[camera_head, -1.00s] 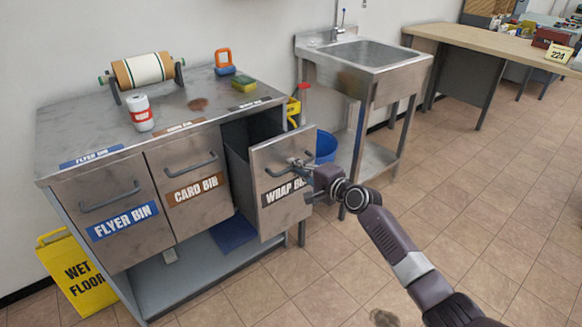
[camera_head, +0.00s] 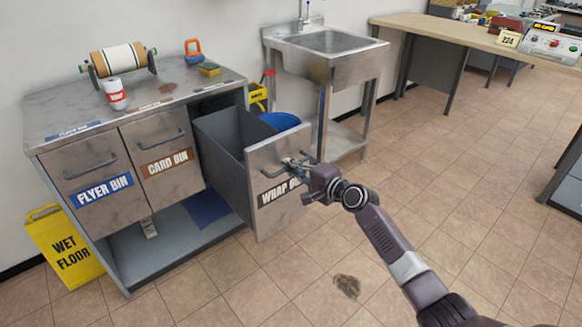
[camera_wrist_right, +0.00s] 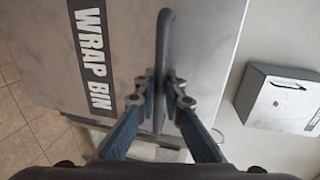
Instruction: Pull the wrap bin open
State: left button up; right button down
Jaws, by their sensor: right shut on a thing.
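The wrap bin (camera_head: 272,212) is a grey metal drawer at the right end of the steel cabinet (camera_head: 135,110). It stands well out from the cabinet, and its deep, dark inside shows from above. My right gripper (camera_head: 298,165) is shut on the bin's handle at the top of its front. In the right wrist view, the two fingers (camera_wrist_right: 160,95) close on either side of the dark handle bar (camera_wrist_right: 164,45), beside the WRAP BIN label (camera_wrist_right: 93,60). The handle's middle is partly hidden by the fingers. My left gripper is not in view.
The flyer bin (camera_head: 85,180) and card bin (camera_head: 160,150) are shut beside it. A yellow wet floor sign (camera_head: 64,247) stands at the left. A sink (camera_head: 325,50) and a blue bucket (camera_head: 280,121) are behind the open bin. The tiled floor in front is clear apart from a dark stain (camera_head: 347,286).

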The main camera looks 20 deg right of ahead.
jog(key=c, duration=2)
grip_release()
jog(key=shift+c, duration=0.2)
jog(key=v, duration=1.2)
